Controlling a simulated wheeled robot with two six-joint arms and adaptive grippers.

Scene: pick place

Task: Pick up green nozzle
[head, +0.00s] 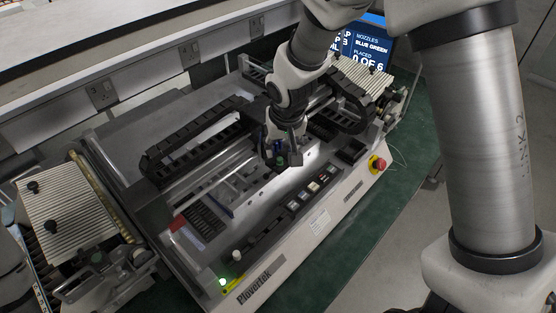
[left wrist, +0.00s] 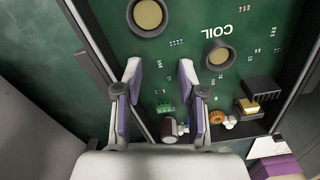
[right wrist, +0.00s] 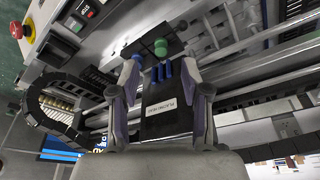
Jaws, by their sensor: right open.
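The green nozzle (right wrist: 160,47) is a small green cylinder, standing near a dark block in the right wrist view. In the head view my right gripper (head: 283,158) is low over the middle of the machine, largely hiding the nozzles there. My left gripper (left wrist: 160,68) is open and empty over a green circuit board (left wrist: 185,60) marked COIL. It is not seen in the head view.
The Plavertek machine (head: 285,230) has rails and black cable chains (head: 195,133) around the right gripper. A red stop button (head: 377,163) sits at its right corner. A screen (head: 372,47) reads nozzles blue green, placed 0 of 6. A ribbed feeder (head: 65,205) is at the left.

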